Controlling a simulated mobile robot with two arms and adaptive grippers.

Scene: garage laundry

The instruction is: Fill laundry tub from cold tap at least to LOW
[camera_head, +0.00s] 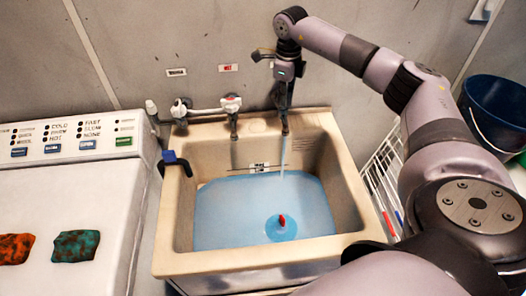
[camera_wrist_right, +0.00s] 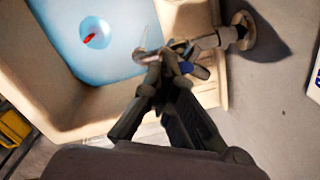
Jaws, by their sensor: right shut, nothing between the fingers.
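The beige laundry tub (camera_head: 165,235) holds blue water (camera_head: 225,210), which also shows in the right wrist view (camera_wrist_right: 75,25). A thin water stream (camera_head: 282,172) falls into the tub from above. A small red object (camera_head: 282,220) shows in the water below the stream. My right gripper (camera_wrist_right: 165,56) is shut and empty at the tap above the tub's back rim. A blue tap handle (camera_wrist_right: 198,71) shows beside its fingertips; contact is unclear. My left gripper is out of view.
A washer (camera_head: 65,190) with two cloths stands left of the tub. White piping with valves (camera_head: 205,108) runs along the wall, below a red-lettered label (camera_head: 228,68). A wire rack (camera_head: 382,175) and dark blue bucket (camera_head: 497,110) are at right, near my right arm.

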